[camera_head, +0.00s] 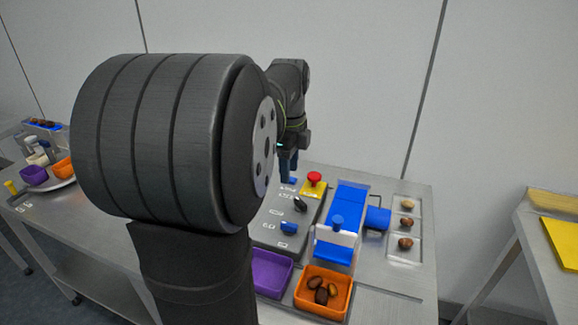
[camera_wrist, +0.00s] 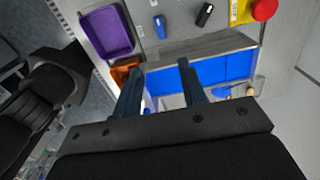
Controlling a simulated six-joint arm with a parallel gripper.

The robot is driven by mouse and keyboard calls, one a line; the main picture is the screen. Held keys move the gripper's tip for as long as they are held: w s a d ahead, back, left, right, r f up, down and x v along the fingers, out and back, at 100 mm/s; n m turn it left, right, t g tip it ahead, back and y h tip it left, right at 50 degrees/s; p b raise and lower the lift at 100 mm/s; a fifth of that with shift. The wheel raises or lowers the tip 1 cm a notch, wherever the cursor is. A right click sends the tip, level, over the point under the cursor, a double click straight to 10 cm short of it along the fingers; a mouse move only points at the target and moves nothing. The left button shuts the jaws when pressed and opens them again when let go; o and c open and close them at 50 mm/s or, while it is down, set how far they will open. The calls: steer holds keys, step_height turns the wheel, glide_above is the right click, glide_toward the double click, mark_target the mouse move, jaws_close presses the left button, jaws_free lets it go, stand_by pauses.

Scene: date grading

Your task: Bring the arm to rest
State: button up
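My gripper (camera_wrist: 163,78) shows in the wrist view with its two dark fingers well apart and nothing seen between them. It is over the blue bed (camera_wrist: 225,68) of the grading machine. In the head view my arm hides most of the gripper (camera_head: 287,164), which hangs behind the control box. My arm is raised, and a large dark link fills the left middle of the head view.
The blue machine (camera_head: 349,205) stands beside a grey control box (camera_head: 268,232) with a red button (camera_head: 314,179). In front are an empty purple bin (camera_head: 271,273) and an orange bin (camera_head: 322,308) holding several dates. A tray (camera_head: 405,255) with three dates lies right.

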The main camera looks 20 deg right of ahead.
mark_target(289, 224)
steer(key=shift+f, duration=0.15)
step_height(289, 224, down, 17)
steer(key=shift+f, duration=0.1)
stand_by(0.7)
step_height(289, 224, up, 17)
step_height(289, 224, down, 17)
steer(key=shift+f, duration=0.1)
steer(key=n, duration=0.9)
stand_by(0.8)
steer(key=shift+o, duration=0.2)
